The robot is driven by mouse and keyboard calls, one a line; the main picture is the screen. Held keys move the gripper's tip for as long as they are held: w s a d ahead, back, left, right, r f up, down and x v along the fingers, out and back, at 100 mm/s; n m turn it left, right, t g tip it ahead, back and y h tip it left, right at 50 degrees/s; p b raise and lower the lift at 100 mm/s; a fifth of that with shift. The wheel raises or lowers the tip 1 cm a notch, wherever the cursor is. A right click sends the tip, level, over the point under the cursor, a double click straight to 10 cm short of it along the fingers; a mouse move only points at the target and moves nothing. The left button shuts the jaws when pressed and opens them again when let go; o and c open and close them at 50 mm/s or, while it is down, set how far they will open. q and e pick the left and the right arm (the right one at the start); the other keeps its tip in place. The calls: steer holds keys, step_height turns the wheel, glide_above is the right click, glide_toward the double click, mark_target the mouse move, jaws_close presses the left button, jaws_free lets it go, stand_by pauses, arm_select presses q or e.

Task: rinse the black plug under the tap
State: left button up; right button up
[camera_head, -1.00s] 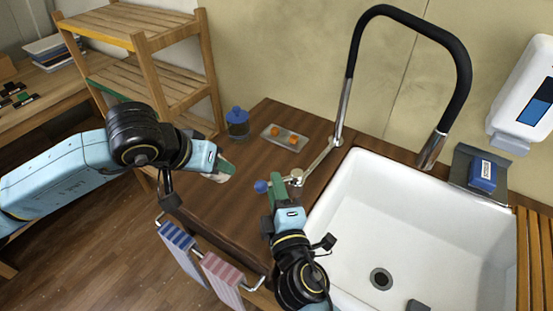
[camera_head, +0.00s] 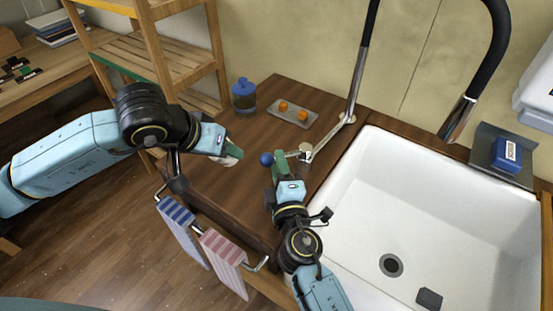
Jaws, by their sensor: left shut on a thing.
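A dark, squarish block (camera_head: 429,299) lies on the sink floor near the drain (camera_head: 391,265); it may be the black plug, but I cannot tell. The tap (camera_head: 458,118) has a black hose and a metal spout over the white sink (camera_head: 345,190); I see no water running. My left gripper (camera_head: 232,152) is shut on a small pale thing, mostly hidden by the fingers, above the wooden counter. My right gripper (camera_head: 281,168) has green fingers beside the tap's lever with a blue knob (camera_head: 267,159). I cannot tell whether it touches the lever or is shut.
A blue-lidded jar (camera_head: 244,95) and a tray (camera_head: 300,121) with orange cubes stand at the counter's back. A blue box (camera_head: 506,154) sits on a grey holder behind the sink. Striped towels (camera_head: 222,262) hang at the counter's front. Wooden shelves (camera_head: 150,65) stand left.

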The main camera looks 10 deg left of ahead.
steer(key=shift+x, duration=1.65)
jaws_close()
